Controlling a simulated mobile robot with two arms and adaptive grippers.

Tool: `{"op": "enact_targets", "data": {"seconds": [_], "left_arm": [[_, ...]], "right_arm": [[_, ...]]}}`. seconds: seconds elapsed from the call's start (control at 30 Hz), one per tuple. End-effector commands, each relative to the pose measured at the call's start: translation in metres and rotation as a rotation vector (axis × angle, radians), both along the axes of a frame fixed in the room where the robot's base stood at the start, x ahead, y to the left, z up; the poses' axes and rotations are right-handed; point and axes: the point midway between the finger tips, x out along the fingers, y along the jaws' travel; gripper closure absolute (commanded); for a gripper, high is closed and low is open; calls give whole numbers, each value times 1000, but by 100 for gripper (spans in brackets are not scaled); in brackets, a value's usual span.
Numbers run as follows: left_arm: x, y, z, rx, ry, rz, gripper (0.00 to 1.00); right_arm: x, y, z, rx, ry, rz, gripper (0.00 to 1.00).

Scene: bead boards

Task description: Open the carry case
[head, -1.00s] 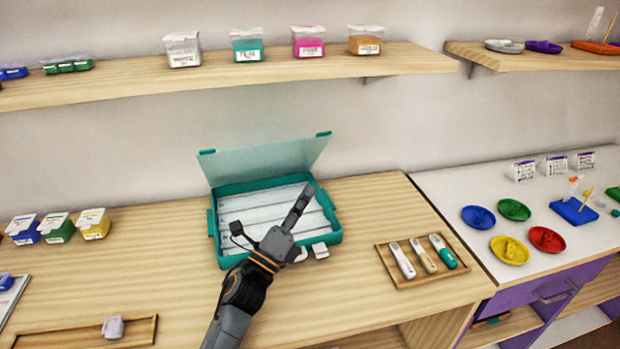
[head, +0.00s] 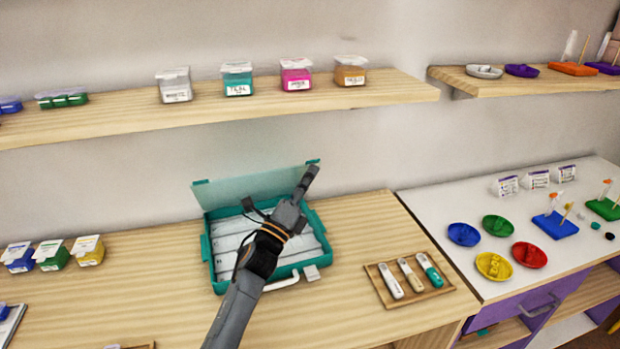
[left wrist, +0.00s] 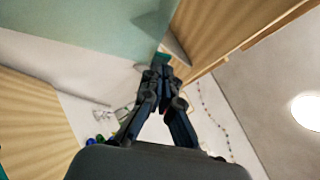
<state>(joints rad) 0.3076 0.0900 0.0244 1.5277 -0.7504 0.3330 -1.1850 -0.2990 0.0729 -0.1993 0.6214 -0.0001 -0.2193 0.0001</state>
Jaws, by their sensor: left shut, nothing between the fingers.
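The teal carry case (head: 211,268) sits on the wooden counter with its lid (head: 235,184) raised at the back, leaning away toward the wall. Light strips or boards lie inside the case. Its handle (head: 284,284) and a pale latch (head: 312,273) are at the front. My left gripper (head: 309,177) is shut and empty, above the case at the right part of the lid. My left arm hides part of the case's inside. In the left wrist view, the shut fingers (left wrist: 160,68) show close to the lid (left wrist: 95,28). My right gripper is not in view.
A wooden tray (head: 444,290) with several pen-like tools lies right of the case. Small lidded tubs (head: 88,251) stand at the left. A shelf (head: 130,122) with bead tubs runs above the case. Coloured dishes (head: 464,234) stand on the white counter at right.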

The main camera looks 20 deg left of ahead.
Motion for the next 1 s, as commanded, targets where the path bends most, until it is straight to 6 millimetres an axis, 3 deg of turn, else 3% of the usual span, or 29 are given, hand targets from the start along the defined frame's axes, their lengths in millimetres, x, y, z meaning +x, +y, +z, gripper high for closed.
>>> {"op": "enact_targets", "data": {"seconds": [0.23,0.47,0.8,1.0], "left_arm": [[2,2,5,-6,9,0,100],[17,14,29,-58,76,1,100],[65,54,69,-128,168,4,100],[95,77,77,-169,209,3,100]], "right_arm": [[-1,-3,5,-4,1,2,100],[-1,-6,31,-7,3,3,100],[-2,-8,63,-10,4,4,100],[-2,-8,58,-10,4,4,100]]}}
